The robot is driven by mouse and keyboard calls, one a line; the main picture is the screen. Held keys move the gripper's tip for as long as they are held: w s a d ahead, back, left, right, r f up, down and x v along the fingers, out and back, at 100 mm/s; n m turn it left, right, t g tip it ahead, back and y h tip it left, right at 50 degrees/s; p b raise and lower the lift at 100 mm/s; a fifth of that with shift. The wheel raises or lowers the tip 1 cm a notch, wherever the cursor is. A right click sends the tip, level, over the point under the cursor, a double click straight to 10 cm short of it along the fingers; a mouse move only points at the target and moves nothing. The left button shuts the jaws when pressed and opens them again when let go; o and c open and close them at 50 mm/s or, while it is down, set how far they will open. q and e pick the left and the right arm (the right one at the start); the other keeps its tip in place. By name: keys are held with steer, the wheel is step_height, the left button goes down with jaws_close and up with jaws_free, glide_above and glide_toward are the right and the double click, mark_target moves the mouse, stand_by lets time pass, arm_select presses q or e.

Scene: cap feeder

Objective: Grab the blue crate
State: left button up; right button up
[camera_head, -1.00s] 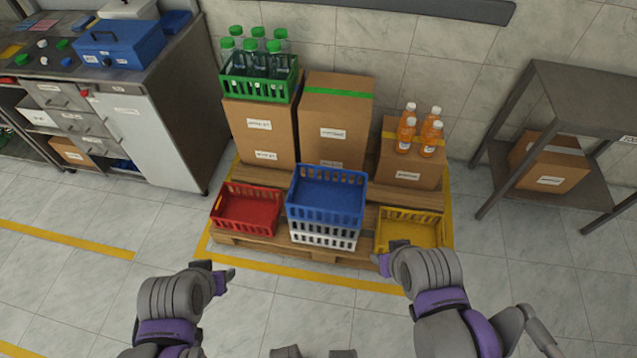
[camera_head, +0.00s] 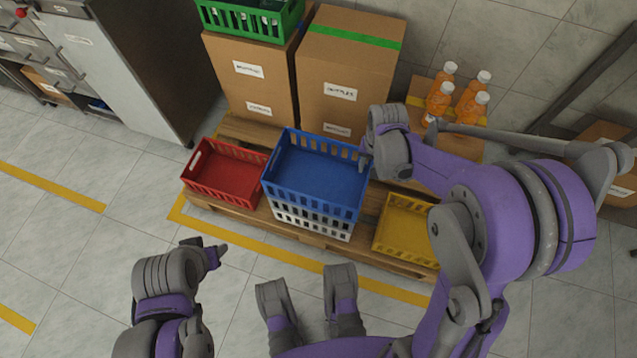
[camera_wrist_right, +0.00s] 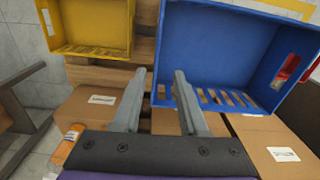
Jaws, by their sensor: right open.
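The blue crate (camera_head: 316,178) is empty and sits on top of a white crate (camera_head: 312,222) at the front of the pallet. My right gripper (camera_head: 365,160) is open at the crate's right side wall. In the right wrist view, the blue crate (camera_wrist_right: 222,45) fills the upper right. There the open jaws of my right gripper (camera_wrist_right: 161,76) point at its near side wall, one finger to each side of that wall's line. I cannot tell whether they touch it. My left gripper (camera_head: 214,254) hangs in front of the pallet, away from the crate; its jaws are unclear.
A red crate (camera_head: 224,176) stands left of the blue one, and a yellow crate (camera_head: 404,224) stands right. Cardboard boxes (camera_head: 345,75) rise behind, with a green crate (camera_head: 250,18) and orange bottles (camera_head: 468,108) on them. The floor in front is clear.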

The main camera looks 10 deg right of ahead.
steer(key=f+b, duration=0.1)
steer(key=f, duration=0.3)
steer(key=f+b, duration=0.1)
steer(key=f, duration=0.4)
steer(key=d+f+b, duration=0.1)
steer(key=f+b, duration=0.1)
steer(key=f, duration=0.3)
steer(key=shift+w, duration=0.4)
arm_select(q)
steer(key=x, duration=0.2)
steer(key=s+x, duration=0.1)
steer(key=x, duration=0.2)
steer(key=shift+f, duration=0.4)
arm_select(e)
steer(key=shift+r, duration=0.15)
jaws_close()
